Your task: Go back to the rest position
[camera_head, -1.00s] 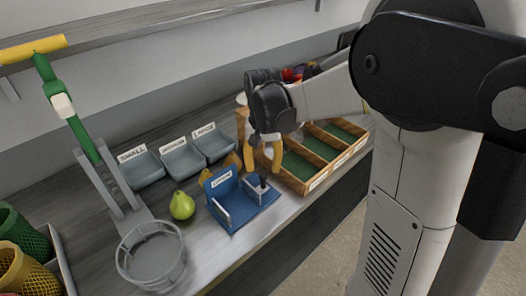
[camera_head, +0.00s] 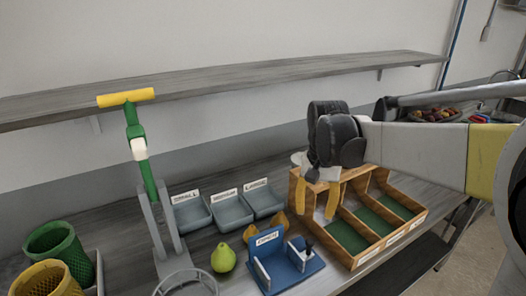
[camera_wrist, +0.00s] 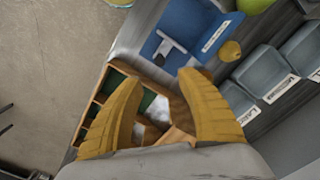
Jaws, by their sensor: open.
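My gripper (camera_head: 318,198) has yellow fingers and a dark body. In the head view it hangs over the left end of the wooden divided box (camera_head: 356,262). The wrist view shows the two fingers (camera_wrist: 160,100) spread wide with nothing between them. Below them are part of the wooden box (camera_wrist: 103,78) and something whitish inside or beside it, too unclear to name. My arm reaches in from the right side of the head view.
A blue labelled holder (camera_head: 290,272), a green pear (camera_head: 223,258) and three grey bins (camera_head: 231,211) stand left of the box. A green press with a yellow handle (camera_head: 126,97) rises further left, by green (camera_head: 58,243) and yellow baskets (camera_head: 46,280). A shelf (camera_head: 250,82) spans the wall.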

